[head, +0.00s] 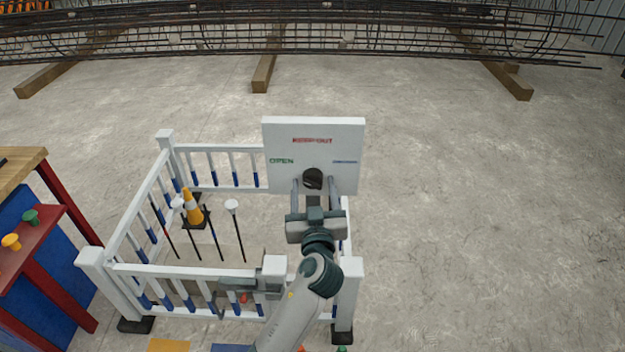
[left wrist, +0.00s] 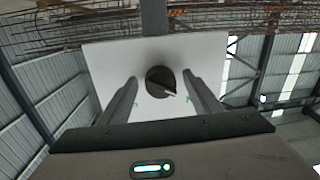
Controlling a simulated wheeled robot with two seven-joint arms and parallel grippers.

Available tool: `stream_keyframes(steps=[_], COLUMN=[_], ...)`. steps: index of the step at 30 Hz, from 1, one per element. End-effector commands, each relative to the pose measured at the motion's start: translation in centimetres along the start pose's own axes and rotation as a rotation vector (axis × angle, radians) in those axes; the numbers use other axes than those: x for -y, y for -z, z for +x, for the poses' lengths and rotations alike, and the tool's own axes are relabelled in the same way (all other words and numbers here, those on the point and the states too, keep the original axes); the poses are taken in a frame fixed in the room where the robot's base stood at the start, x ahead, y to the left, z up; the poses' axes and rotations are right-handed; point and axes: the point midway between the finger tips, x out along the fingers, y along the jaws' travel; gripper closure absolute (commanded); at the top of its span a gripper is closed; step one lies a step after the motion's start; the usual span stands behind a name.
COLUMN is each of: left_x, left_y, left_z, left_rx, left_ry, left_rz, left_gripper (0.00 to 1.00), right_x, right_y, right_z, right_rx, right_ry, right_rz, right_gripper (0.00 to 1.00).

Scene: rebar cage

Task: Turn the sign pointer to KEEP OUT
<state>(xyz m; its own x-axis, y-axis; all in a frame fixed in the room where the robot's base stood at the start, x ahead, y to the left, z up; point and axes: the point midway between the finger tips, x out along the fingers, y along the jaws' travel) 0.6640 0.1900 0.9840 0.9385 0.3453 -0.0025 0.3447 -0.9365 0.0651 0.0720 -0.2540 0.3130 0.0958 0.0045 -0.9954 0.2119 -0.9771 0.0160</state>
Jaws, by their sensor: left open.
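The white sign board (head: 285,126) stands upright past the near rail of the fenced pen. It has red KEEP OUT lettering at the top, green OPEN at the left and a small blue word at the right. A dark round knob (head: 313,178) sits low on its face. My left gripper (head: 313,183) is open in front of the board, one finger on each side of the knob. In the left wrist view the knob (left wrist: 158,78) lies between the two spread fingers, with a light pointer mark toward its lower right. Contact cannot be told.
White fence rails (head: 180,272) enclose a traffic cone (head: 192,208) and several thin capped stakes. A red and blue bench (head: 50,240) stands at the left. Rebar bundles (head: 300,40) lie on timbers at the back. The floor at the right is clear.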

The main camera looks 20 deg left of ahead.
Motion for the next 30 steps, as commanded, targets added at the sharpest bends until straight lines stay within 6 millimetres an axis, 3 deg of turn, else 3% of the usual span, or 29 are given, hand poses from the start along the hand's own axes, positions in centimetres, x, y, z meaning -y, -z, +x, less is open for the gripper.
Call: stream_keyframes(steps=[9, 15, 30], left_x=[0.00, 0.00, 0.09], left_y=[-0.01, 0.00, -0.06], left_z=[-0.04, -0.03, 0.01], left_rx=[0.000, 0.000, -0.007], left_ry=[0.000, 0.000, 0.001], left_rz=[0.000, 0.000, 0.075], left_gripper=[0.42, 0.83, 0.83], right_x=[-0.27, -0.37, 0.09], right_y=[-0.75, -0.91, -0.55], right_z=[-0.07, -0.08, 0.31], right_rx=[0.009, 0.011, 0.007], right_ry=[-0.002, -0.003, 0.001], right_rz=[-0.003, -0.003, -0.001], right_gripper=[0.69, 0.69, 0.69])
